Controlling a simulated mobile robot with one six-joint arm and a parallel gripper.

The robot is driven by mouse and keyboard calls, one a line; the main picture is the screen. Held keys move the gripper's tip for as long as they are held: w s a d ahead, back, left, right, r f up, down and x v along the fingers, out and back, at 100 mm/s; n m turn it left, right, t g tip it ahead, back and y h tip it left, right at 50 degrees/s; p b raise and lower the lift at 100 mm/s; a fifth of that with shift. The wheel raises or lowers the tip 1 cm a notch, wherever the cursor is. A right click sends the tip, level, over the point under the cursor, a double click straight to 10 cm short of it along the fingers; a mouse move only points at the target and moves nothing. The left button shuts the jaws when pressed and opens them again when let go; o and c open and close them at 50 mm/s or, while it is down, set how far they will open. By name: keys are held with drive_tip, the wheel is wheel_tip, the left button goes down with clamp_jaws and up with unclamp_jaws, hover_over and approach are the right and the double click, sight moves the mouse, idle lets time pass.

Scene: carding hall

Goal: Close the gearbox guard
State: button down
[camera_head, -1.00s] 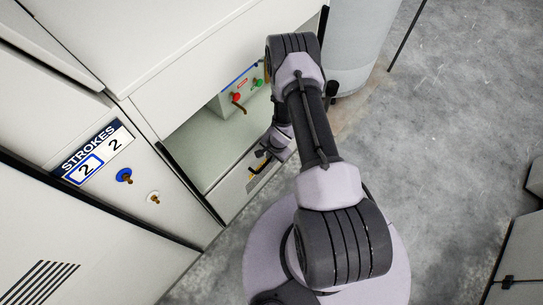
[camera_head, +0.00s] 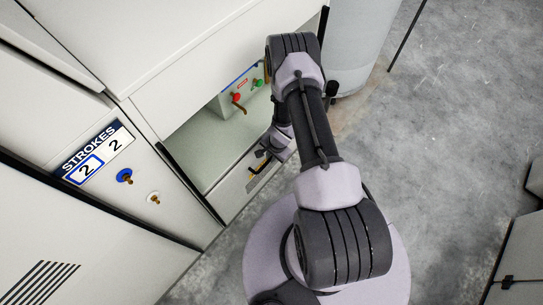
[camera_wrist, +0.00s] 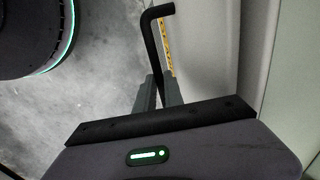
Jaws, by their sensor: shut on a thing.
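My gripper (camera_wrist: 158,97) is shut on a black bent handle (camera_wrist: 152,45) in the wrist view. The handle's rod runs up from between the fingers and hooks right at its top. A yellow-marked strip (camera_wrist: 167,45) lies just behind it along a pale panel, which I take to be the gearbox guard (camera_wrist: 205,50). In the head view my gripper (camera_head: 262,161) is at the front of this low panel (camera_head: 233,197), below a recess in the machine. My arm hides the panel's right part, and the handle is too small to make out there.
A control box (camera_head: 240,92) with a red and a green knob sits inside the recess. A STROKES plate (camera_head: 93,152) with blue and white knobs below it is on the left cabinet. A grey cylinder (camera_head: 365,40) stands behind my arm. Open concrete floor lies to the right.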

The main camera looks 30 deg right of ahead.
wheel_tip(320, 180, up, 39)
drive_tip(key=p, duration=3.4)
drive_tip(key=shift+w, duration=0.15)
drive_tip(key=shift+f, duration=0.1)
drive_tip(key=c, duration=1.5)
unclamp_jaws()
drive_tip(key=shift+o, duration=0.2)
drive_tip(key=s+r+p, duration=0.1)
drive_tip(key=r+p, duration=0.2)
drive_tip(key=r, duration=0.5)
drive_tip(key=s+d+r+p, duration=0.1)
drive_tip(key=s+r+p, duration=0.1)
drive_tip(key=r, duration=0.7)
drive_tip(key=shift+s+p, duration=0.15)
drive_tip(key=shift+p, duration=0.75)
